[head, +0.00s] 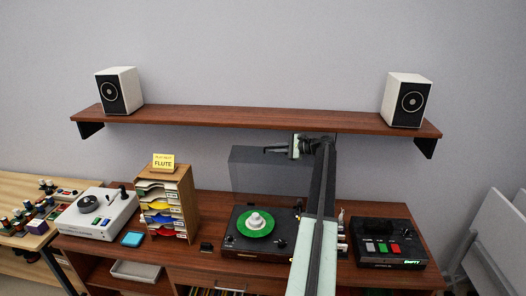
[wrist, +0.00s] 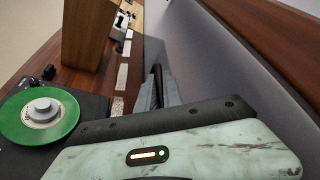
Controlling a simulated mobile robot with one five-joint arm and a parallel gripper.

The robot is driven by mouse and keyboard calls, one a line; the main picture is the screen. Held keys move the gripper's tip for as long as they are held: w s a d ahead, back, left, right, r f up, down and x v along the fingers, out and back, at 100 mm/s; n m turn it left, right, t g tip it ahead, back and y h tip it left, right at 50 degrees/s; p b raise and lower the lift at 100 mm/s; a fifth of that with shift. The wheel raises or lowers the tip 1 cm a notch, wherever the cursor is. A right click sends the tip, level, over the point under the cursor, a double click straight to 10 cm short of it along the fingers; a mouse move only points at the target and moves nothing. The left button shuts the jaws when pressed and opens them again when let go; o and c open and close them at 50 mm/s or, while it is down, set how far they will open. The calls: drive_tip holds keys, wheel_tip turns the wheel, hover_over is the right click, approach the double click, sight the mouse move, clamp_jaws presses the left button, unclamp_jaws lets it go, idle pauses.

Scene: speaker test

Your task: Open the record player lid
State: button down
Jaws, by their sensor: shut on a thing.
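The record player (head: 232,243) stands on the wooden desk with a green record (head: 256,224) on its platter. Its dark see-through lid (head: 258,178) stands raised, close to upright, at the back of the player. My gripper (head: 268,149) reaches in from the right at the lid's top edge and is shut on the lid. The exact contact is too small to make out. In the wrist view the green record (wrist: 38,118) lies at the left, and my gripper (wrist: 157,72) points up and away from it; the lid is hard to tell there.
A letter rack (head: 177,200) with a "FLUTE" card and a white device (head: 93,213) stand left of the player. A black device with lit buttons (head: 388,243) is at the right. A wooden shelf (head: 260,120) with two speakers runs just above my gripper.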

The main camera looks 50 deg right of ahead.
drive_tip(key=shift+w+d, duration=0.2)
drive_tip(key=shift+d, duration=0.25)
drive_tip(key=c, duration=1.5)
unclamp_jaws()
drive_tip(key=shift+a, duration=0.1)
drive_tip(key=p+v, duration=0.3)
drive_tip(key=v, duration=0.9)
drive_tip(key=shift+r, duration=0.1)
